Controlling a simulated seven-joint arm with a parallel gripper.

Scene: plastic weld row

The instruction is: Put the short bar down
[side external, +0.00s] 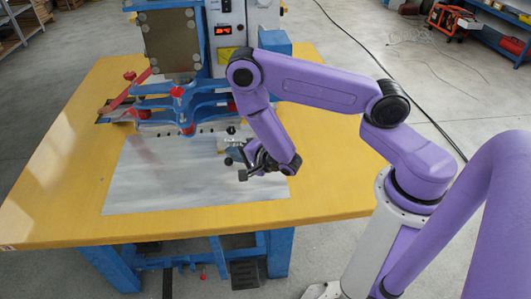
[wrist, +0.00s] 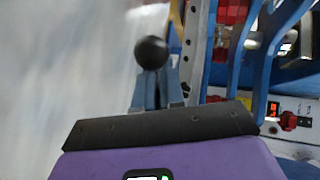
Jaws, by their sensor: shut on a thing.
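My gripper (side external: 238,158) is low over the grey metal plate on the table, near the plate's back right part. In the wrist view my gripper (wrist: 154,80) has its two blue-grey fingers close together, shut on the short bar. A round black knob (wrist: 151,51) shows at the fingertips and seems to be part of the held bar. The knob also shows small in the side view (side external: 228,161). Most of the bar is hidden by the fingers, and I cannot tell whether it touches anything.
The grey plate (side external: 150,185) is bare in front and to the left. Behind it stands the welding press with blue arms (side external: 187,105), red knobs and a control box (side external: 224,45). The yellow table (side external: 330,175) is clear at the right.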

